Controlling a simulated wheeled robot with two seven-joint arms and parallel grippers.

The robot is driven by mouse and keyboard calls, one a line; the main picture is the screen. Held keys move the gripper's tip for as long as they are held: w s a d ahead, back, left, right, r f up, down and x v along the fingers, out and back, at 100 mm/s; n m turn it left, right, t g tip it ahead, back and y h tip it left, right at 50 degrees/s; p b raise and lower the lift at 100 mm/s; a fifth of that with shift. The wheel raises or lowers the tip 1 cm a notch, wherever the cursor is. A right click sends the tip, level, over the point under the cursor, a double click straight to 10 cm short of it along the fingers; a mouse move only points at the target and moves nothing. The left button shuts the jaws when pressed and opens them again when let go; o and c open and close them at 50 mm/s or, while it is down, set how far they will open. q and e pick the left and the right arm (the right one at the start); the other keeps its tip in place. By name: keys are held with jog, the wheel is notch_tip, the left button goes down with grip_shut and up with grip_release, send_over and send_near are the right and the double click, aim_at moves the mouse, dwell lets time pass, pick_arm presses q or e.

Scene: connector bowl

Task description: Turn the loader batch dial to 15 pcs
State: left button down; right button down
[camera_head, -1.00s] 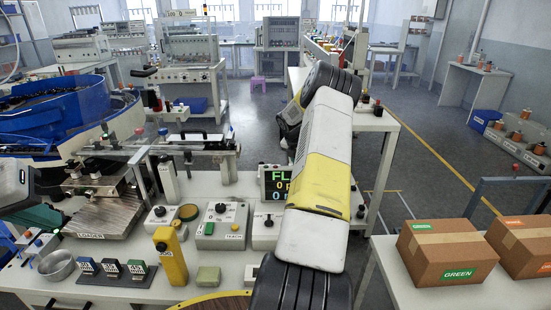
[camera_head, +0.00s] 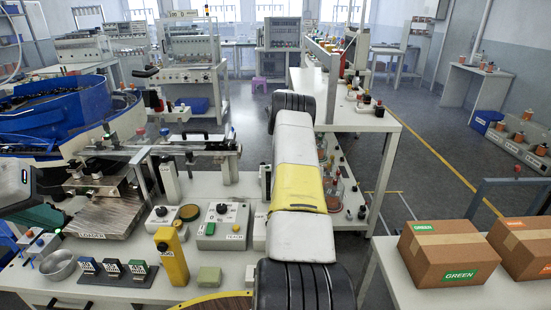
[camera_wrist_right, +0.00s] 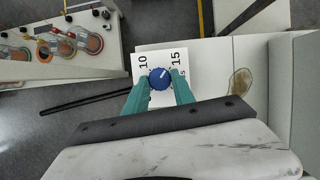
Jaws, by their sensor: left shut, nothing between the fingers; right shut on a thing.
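The blue dial knob (camera_wrist_right: 159,79) sits on a white plate (camera_wrist_right: 150,60) marked 10 at the left and 15 at the right. Its white pointer line slants up and right, roughly toward the 15. My right gripper (camera_wrist_right: 160,82) is shut on the knob, one teal finger on each side. In the head view my right arm covers this dial and the gripper. My left gripper (camera_head: 40,217) is shut and empty at the left edge of the head view, partly out of frame, near the loader (camera_head: 103,215).
A teach box (camera_head: 223,225) with a black knob, a yellow post (camera_head: 171,256) and a metal bowl (camera_head: 57,265) stand on the bench. Cardboard boxes (camera_head: 447,252) stand on the right table.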

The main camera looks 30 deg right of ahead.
jog(key=shift+m, duration=0.6)
jog(key=c, duration=1.1)
grip_release()
jog(key=shift+o, duration=0.2)
jog(key=v, duration=0.7)
jog(key=shift+w+r, duration=0.25)
jog(key=shift+r, duration=0.1)
jog(key=shift+r, duration=0.1)
